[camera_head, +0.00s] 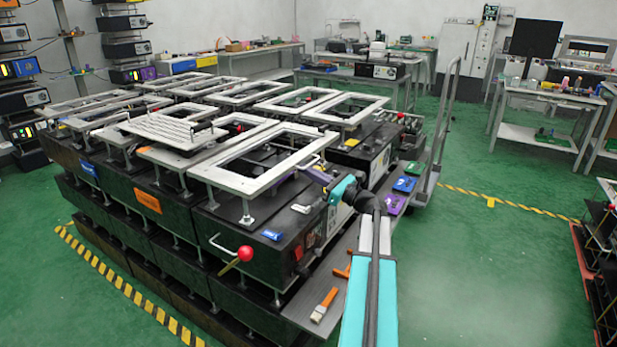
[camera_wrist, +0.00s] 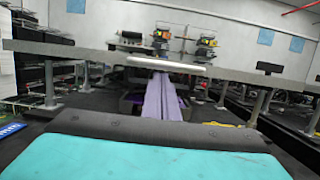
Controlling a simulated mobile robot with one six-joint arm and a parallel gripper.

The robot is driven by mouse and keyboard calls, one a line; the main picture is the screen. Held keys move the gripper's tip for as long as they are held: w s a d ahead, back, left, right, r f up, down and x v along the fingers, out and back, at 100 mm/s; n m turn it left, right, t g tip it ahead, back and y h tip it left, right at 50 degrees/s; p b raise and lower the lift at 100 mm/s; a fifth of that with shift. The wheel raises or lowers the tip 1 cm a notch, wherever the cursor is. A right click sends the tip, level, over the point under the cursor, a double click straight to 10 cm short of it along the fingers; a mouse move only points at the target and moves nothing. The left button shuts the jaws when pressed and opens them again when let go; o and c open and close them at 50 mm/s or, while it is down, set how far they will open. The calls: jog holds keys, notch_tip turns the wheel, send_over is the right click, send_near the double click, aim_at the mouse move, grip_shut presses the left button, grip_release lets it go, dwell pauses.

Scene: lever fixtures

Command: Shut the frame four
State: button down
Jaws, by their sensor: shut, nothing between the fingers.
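Several pale rectangular frames stand on posts over black boxes, and no number is readable, so I cannot tell which is frame four. The nearest frame (camera_head: 237,182) lies about level over the front right box. My gripper (camera_head: 308,169), with purple fingers, is at its right edge. In the wrist view the frame's edge (camera_wrist: 80,53) runs across the picture. The purple fingers (camera_wrist: 163,82) are together and empty, their tips just under a white handle (camera_wrist: 168,66) on that edge. I cannot tell whether they touch it.
A lever with a red knob (camera_head: 245,253) sticks out from the front box. A paintbrush (camera_head: 325,304) lies on the grey shelf (camera_head: 303,310) along the right side. A cart's tall rail (camera_head: 440,130) stands behind.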

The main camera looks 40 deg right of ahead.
jog(key=shift+r, duration=0.15)
jog(key=shift+s+r+p, duration=0.1)
jog(key=shift+r+p, duration=0.75)
jog(key=shift+p, duration=0.15)
jog(key=shift+f, duration=0.15)
notch_tip(320, 180, down, 4)
jog(key=shift+f+b, duration=0.2)
jog(key=shift+b, duration=0.6)
jog(key=r+v, duration=0.1)
jog(key=v, duration=0.9)
jog(key=shift+s+r, duration=0.15)
jog(key=shift+s, duration=0.1)
jog(key=shift+d, duration=0.1)
